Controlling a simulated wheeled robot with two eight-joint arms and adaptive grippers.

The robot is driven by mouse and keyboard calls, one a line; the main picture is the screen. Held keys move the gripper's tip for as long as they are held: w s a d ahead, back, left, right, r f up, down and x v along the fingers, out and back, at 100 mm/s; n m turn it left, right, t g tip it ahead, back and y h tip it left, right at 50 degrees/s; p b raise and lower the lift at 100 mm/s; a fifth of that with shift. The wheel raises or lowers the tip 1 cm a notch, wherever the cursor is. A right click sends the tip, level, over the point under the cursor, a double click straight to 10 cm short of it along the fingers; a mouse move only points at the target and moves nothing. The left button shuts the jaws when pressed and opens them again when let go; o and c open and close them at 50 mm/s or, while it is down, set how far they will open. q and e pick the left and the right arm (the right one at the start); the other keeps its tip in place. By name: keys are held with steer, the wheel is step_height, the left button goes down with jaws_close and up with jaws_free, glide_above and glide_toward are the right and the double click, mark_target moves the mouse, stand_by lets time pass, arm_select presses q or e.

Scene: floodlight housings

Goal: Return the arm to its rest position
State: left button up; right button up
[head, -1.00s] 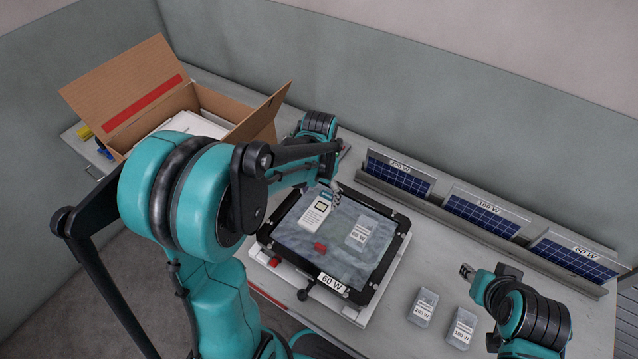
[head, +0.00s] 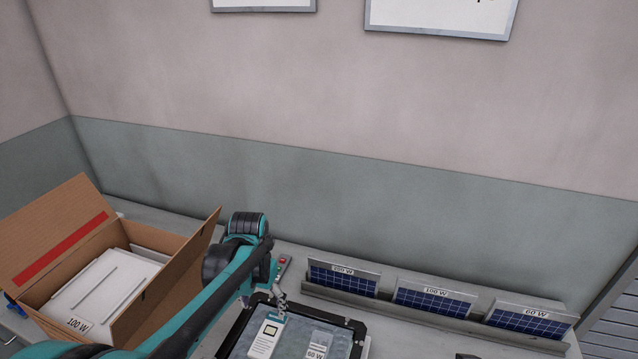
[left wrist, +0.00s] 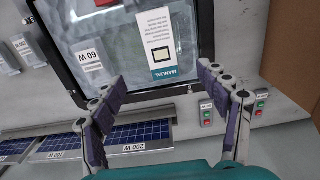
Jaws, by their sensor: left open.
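My left arm comes in from the lower left. Its gripper (head: 279,296) hangs over the far edge of the black-framed housing (head: 343,321). In the left wrist view its two fingers (left wrist: 163,98) are spread wide with nothing between them. A white manual (head: 266,338) lies in the housing, also in the left wrist view (left wrist: 158,36), beyond the fingertips and apart from them. A clear bag marked 60 W (head: 317,345) lies beside it. The near part of the housing is cut off. My right gripper is not clearly seen; only a dark sliver shows at the bottom edge.
An open cardboard box (head: 165,300) with a white 100 W housing (head: 95,290) inside stands left of my arm. A rack (head: 345,297) with solar panels marked 200, 100 and 60 W runs along the back right. The space above the table is clear.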

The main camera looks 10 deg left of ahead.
arm_select(q)
steer(key=s+d+r+t+b, duration=0.1)
steer(key=s+d+t, duration=0.1)
steer(key=s, duration=0.3)
steer(key=s+d+r+n+t+b, duration=0.1)
steer(key=s+d+t, duration=0.2)
steer(key=s+t, duration=0.2)
steer(key=shift+s+n, duration=0.3)
steer(key=shift+s, duration=0.3)
stand_by(1.5)
